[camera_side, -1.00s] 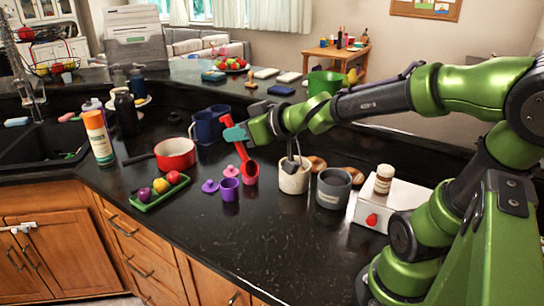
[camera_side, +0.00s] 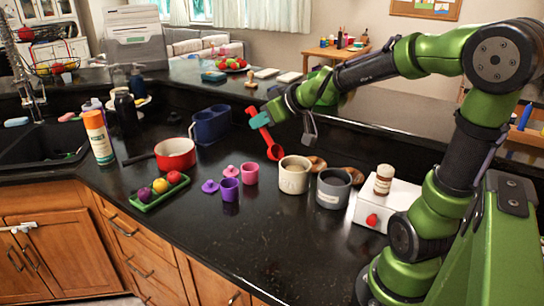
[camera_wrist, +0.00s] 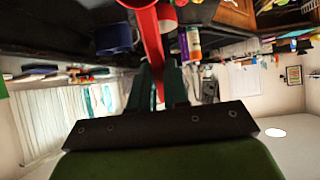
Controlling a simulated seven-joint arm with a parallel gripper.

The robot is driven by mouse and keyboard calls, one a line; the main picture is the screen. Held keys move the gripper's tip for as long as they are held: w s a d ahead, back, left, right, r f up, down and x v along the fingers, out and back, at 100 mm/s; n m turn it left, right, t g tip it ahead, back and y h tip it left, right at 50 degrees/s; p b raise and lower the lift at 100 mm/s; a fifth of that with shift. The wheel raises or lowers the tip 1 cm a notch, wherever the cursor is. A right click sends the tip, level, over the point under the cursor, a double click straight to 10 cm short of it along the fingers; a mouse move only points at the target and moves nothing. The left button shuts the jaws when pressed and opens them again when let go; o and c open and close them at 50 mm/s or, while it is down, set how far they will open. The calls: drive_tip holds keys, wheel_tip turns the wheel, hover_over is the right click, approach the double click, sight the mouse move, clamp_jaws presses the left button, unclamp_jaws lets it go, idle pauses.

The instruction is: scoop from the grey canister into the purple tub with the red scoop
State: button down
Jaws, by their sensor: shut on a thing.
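My gripper (camera_side: 262,120) is shut on the handle of the red scoop (camera_side: 272,145) and holds it in the air, tilted, bowl end down and to the right. The scoop also shows in the wrist view (camera_wrist: 148,32), running up between the fingers (camera_wrist: 158,85). The grey canister (camera_side: 333,192) stands on the counter to the right of and below the scoop in the side view, with its top open. The purple tub (camera_side: 229,190) stands open, left of the canisters. What the scoop and the tub hold cannot be told.
A cream canister (camera_side: 294,178) stands between the grey canister and the pink tub (camera_side: 249,174). Purple (camera_side: 210,186) and pink lids lie near the tubs. A white scale (camera_side: 385,205) bearing a jar (camera_side: 384,179) is on the right. The front counter is clear.

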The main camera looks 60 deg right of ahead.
drive_tip(key=s+d+f+g, duration=0.1)
drive_tip(key=s+d+f, duration=0.1)
drive_tip(key=d, duration=0.4)
drive_tip(key=s+d+f+m+g, duration=0.1)
drive_tip(key=s+d+f, duration=0.2)
drive_tip(key=d, duration=0.3)
drive_tip(key=s+d+f+m+g+h, duration=0.1)
drive_tip(key=s+d+f, duration=0.1)
drive_tip(key=d, duration=0.4)
drive_tip(key=shift+s+f, duration=0.25)
drive_tip(key=shift+s, duration=0.25)
drive_tip(key=shift+f+g, duration=0.1)
drive_tip(key=shift+g, duration=0.2)
drive_tip(key=shift+f, duration=0.1)
drive_tip(key=shift+s+f, duration=1.2)
drive_tip(key=shift+f, duration=3.9)
drive_tip(key=shift+w+a+r, duration=0.15)
drive_tip(key=shift+r, duration=1.4)
drive_tip(key=shift+w+a+r, duration=0.1)
drive_tip(key=shift+r, duration=3.9)
